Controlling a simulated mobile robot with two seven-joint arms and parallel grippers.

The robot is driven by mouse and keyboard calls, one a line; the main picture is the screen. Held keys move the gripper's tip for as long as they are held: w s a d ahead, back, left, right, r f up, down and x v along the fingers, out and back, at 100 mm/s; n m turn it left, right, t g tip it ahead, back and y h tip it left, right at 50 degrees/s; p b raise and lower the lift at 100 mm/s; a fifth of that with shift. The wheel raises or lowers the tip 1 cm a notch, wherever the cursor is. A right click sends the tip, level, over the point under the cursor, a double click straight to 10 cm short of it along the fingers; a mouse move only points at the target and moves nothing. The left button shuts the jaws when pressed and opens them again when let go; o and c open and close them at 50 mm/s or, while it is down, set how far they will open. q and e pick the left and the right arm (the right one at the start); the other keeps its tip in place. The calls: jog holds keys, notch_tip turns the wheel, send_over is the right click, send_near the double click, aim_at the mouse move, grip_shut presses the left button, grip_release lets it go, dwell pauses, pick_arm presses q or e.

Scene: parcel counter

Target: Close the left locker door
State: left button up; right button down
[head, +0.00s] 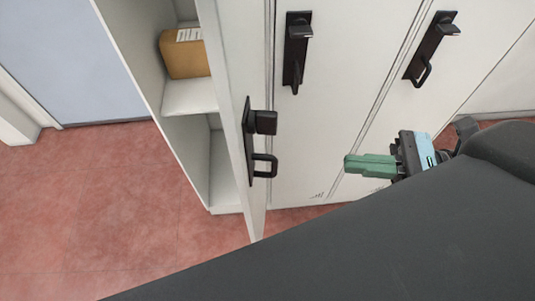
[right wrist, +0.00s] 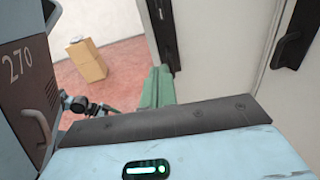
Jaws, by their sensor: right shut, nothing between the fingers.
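The left locker door (head: 231,75) stands open, seen nearly edge-on and reaching toward me in the head view. It carries a dark latch plate with a looped handle (head: 264,166). The open left locker (head: 187,97) has shelves, and a brown parcel (head: 186,54) with a white label sits on one. My right gripper (head: 348,165) has green fingers, shut and empty. It is to the right of the open door, apart from it, in front of the closed lockers. Its fingers (right wrist: 157,82) also show in the right wrist view.
Two closed locker doors with dark handles (head: 297,52) (head: 432,48) stand right of the open one. Red floor (head: 90,205) is clear at left, beside a pale blue panel (head: 75,55).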

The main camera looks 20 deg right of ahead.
jog(key=p, duration=0.4)
send_near(250, 155)
jog(key=x, duration=0.5)
jog(key=shift+a+r, duration=0.2)
jog(key=shift+r, duration=0.1)
jog(key=shift+w+a+f, duration=0.1)
jog(key=shift+w+a, duration=0.2)
jog(key=shift+a, duration=0.2)
pick_arm(q)
jog(key=r, duration=0.2)
jog(key=w+r, duration=0.1)
jog(key=r, duration=0.1)
jog(key=shift+w+a, duration=0.1)
jog(key=shift+a, duration=0.1)
pick_arm(e)
jog(key=shift+a+f, duration=0.1)
jog(key=shift+a, duration=0.05)
pick_arm(q)
jog(key=shift+w+t, duration=0.15)
jog(key=shift+t, duration=0.15)
